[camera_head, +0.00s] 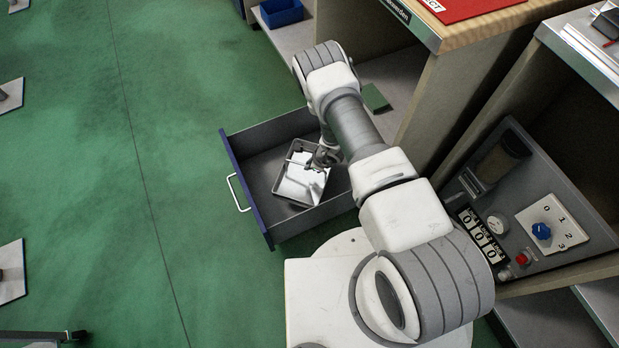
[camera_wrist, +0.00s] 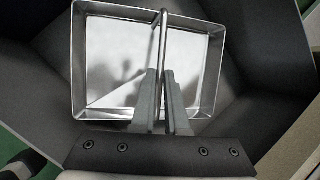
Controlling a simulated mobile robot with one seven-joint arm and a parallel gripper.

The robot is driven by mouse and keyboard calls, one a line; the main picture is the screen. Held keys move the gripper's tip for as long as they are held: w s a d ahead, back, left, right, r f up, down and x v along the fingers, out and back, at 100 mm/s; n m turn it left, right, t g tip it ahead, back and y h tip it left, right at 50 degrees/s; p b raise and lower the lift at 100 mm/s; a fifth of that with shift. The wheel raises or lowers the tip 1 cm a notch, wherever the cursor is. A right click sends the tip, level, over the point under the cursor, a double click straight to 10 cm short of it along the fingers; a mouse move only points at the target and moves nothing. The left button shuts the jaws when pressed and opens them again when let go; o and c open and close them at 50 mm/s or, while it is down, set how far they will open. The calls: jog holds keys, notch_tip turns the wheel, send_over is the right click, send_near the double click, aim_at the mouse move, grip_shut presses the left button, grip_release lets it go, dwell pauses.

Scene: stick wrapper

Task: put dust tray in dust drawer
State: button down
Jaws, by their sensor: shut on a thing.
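The dust tray (camera_head: 297,188) is a shallow metal tray with low walls and a bar handle across its top. In the head view it is inside the open dust drawer (camera_head: 262,160), a dark grey drawer with a blue front and a white handle. My gripper (camera_head: 322,158) is above the tray, shut on its bar. In the wrist view the fingers (camera_wrist: 163,100) close around the bar, with the tray (camera_wrist: 92,60) beneath and dark drawer walls around it. I cannot tell whether the tray touches the drawer floor.
A control panel (camera_head: 530,230) with a blue knob is at right. A wooden bench (camera_head: 480,30) stands at the top right. A blue bin (camera_head: 281,13) sits on a low shelf.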

aim_at(307, 176)
notch_tip(307, 176, down, 8)
jog(key=b, duration=0.2)
jog(key=shift+b, duration=0.35)
jog(key=shift+r, duration=0.1)
jog(key=c, duration=0.9)
grip_release()
